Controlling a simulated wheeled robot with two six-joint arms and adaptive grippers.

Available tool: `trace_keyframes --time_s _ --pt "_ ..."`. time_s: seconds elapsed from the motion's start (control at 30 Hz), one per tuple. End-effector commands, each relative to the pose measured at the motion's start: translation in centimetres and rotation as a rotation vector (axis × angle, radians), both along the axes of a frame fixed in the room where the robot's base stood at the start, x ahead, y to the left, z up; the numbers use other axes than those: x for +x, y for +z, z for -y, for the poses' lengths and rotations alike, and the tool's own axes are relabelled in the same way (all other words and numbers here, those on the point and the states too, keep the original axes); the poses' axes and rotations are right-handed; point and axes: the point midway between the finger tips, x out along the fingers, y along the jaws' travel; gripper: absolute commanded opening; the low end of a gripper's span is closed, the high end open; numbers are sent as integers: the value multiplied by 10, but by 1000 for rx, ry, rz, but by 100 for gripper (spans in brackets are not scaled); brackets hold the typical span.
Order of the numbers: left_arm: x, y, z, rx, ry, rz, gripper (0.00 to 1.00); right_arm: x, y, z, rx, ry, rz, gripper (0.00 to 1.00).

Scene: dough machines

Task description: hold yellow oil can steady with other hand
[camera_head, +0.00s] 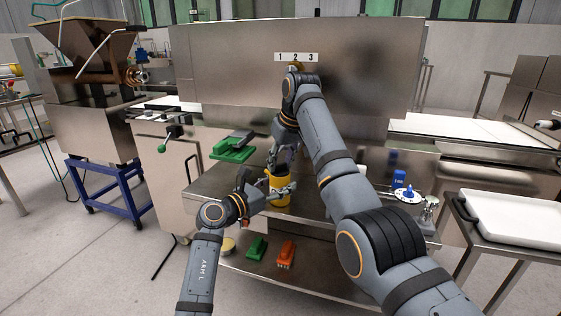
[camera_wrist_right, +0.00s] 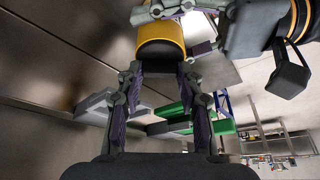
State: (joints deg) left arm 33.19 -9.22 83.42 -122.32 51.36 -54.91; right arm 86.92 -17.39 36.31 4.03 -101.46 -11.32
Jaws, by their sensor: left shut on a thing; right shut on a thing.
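The yellow oil can (camera_head: 280,199) stands on the metal table in the head view. In the right wrist view the yellow can (camera_wrist_right: 163,32) appears at the top with a dark end facing the fingers. My left gripper (camera_head: 279,189) comes in from the left and is shut on the can's yellow body. My right gripper (camera_head: 281,159) points down from above and is shut on the can's dark upper part. Its fingers also show in the right wrist view (camera_wrist_right: 160,78). The right gripper and arm partly hide the can's top.
Green (camera_head: 257,248) and orange (camera_head: 286,253) blocks lie on the lower shelf. A tall metal panel (camera_head: 225,75) stands behind.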

Motion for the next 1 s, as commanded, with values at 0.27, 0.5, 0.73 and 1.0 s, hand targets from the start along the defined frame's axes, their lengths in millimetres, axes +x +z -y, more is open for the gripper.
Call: trace_keyframes --time_s 0.27,0.5,0.73,1.0 --pt "0 0 0 1 -1 -1 14 2 1 2 -1 180 4 5" --pt "0 -1 0 1 -1 -1 14 2 1 2 0 272 3 5" --pt "0 -1 0 1 -1 -1 14 2 1 2 0 303 6 5" --pt "0 -1 0 0 -1 -1 14 2 1 2 0 305 6 5"
